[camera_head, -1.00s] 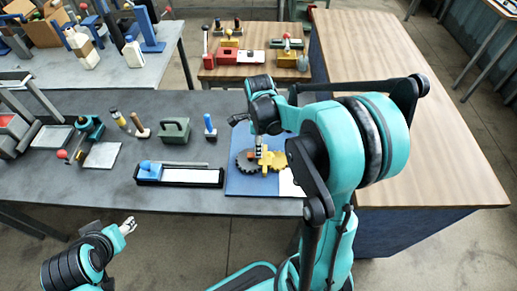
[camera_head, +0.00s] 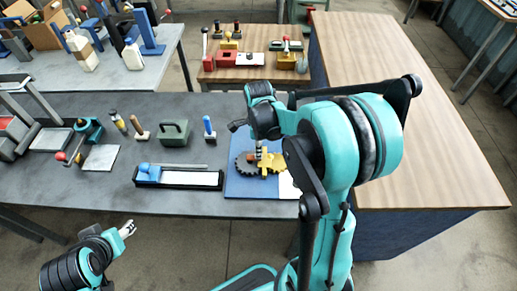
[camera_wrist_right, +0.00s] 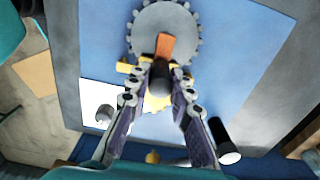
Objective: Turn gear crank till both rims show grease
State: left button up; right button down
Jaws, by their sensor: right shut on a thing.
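A dark toothed gear (camera_head: 246,165) and a yellow gear (camera_head: 271,165) sit side by side on a blue board (camera_head: 240,187). In the right wrist view the dark gear looks grey (camera_wrist_right: 150,20), with an orange crank arm (camera_wrist_right: 165,44) across it. My right gripper (camera_head: 259,151) is over the gears. In its wrist view its fingers (camera_wrist_right: 160,72) are closed around the dark crank knob (camera_wrist_right: 159,82). They partly hide the yellow gear (camera_wrist_right: 155,103). Grease on the rims cannot be made out. My left gripper (camera_head: 128,228) is in front of the table, away from the gears.
A black tray with a white strip (camera_head: 195,178), a green block with a handle (camera_head: 174,131) and a blue-handled tool (camera_head: 209,129) stand left of the board. A wooden counter (camera_head: 440,170) is to the right. Bare grey tabletop (camera_head: 80,195) lies at the front left.

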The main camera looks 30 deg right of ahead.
aim_at(242, 161)
jog(key=n, duration=0.2)
jog(key=w+n, duration=0.1)
jog(key=n, duration=0.1)
jog(key=shift+d, duration=0.2)
jog(key=n, duration=0.2)
jog(key=w+n, duration=0.1)
jog(key=n, duration=0.1)
jog(key=shift+w+n, duration=0.15)
jog(key=shift+n, duration=0.25)
jog(key=n, duration=0.3)
jog(key=w+n, duration=0.1)
jog(key=shift+a+n, duration=0.3)
jog(key=n, duration=0.3)
jog(key=w+a+n, duration=0.1)
jog(key=shift+n, duration=0.3)
jog(key=n, duration=0.2)
jog(key=a+n, duration=0.1)
jog(key=n, duration=0.1)
jog(key=shift+w, duration=0.15)
jog(key=n, duration=0.2)
jog(key=a+n, duration=0.1)
jog(key=n, duration=0.2)
jog(key=shift+a, duration=0.15)
jog(key=n, duration=0.3)
jog(key=a+n, duration=0.1)
jog(key=shift+s+n, duration=0.3)
jog(key=shift+s+a+n, duration=0.2)
jog(key=shift+n, duration=0.75)
jog(key=shift+s+a+n, duration=0.2)
jog(key=shift+n, duration=0.75)
